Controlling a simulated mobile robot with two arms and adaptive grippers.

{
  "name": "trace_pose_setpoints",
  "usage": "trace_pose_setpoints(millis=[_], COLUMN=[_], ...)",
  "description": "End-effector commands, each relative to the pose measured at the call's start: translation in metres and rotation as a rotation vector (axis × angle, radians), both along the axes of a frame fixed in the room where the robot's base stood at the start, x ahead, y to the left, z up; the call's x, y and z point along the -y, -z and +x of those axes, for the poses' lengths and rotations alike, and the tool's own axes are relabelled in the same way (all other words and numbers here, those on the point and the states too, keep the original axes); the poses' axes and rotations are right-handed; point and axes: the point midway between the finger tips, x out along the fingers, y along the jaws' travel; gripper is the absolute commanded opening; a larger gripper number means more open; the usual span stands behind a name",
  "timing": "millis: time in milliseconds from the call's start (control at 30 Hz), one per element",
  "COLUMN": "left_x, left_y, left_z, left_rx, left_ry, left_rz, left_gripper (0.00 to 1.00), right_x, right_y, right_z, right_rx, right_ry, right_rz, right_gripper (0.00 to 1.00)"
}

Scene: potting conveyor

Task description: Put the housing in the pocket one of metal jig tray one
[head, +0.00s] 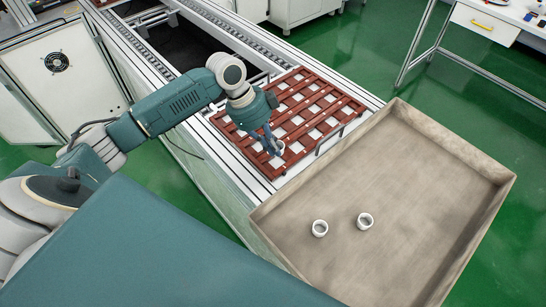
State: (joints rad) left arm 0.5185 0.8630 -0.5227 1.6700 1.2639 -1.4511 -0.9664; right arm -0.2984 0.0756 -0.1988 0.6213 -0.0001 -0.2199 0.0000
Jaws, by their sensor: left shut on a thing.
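The metal jig tray (288,82) is a reddish-brown grid frame lying on the conveyor, with several pale square pockets. My left gripper (274,145) points down over the near part of the tray. It is shut on a small white housing (279,147), partly hidden by the fingers. The housing is at the tray's near end; I cannot tell whether it is above a pocket or touching the tray. My right gripper is not in view.
The large beige bin (505,180) stands at the right, beside the conveyor, mostly empty with raised walls. The conveyor rail (225,150) runs along the tray's left side. A white workbench (500,30) stands at the upper right on the green floor.

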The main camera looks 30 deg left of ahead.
Motion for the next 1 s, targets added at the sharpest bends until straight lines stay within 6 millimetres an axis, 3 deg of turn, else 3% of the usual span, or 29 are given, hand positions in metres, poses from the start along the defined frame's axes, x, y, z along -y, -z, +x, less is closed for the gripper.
trace_pose_setpoints(millis=[267,500,867,933,1000], left_x=[0.000,0.000,0.000,0.000,0.000], left_y=[0.023,0.056,0.061,0.061,0.061], left_z=[0.000,0.000,0.000,0.000,0.000], left_rx=[-0.001,0.000,0.001,0.002,0.001], left_ry=[-0.001,-0.001,0.000,-0.001,0.000], left_rz=[0.000,0.000,0.000,0.001,0.001], left_gripper=[0.00,0.00,0.00,0.13,0.13], right_x=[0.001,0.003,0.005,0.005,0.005], right_y=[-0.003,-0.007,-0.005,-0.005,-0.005], right_z=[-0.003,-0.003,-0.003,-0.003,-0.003], right_rx=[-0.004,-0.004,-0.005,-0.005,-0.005], right_ry=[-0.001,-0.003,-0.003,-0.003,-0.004], right_rz=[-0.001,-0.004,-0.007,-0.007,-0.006], right_gripper=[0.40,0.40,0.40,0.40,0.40])
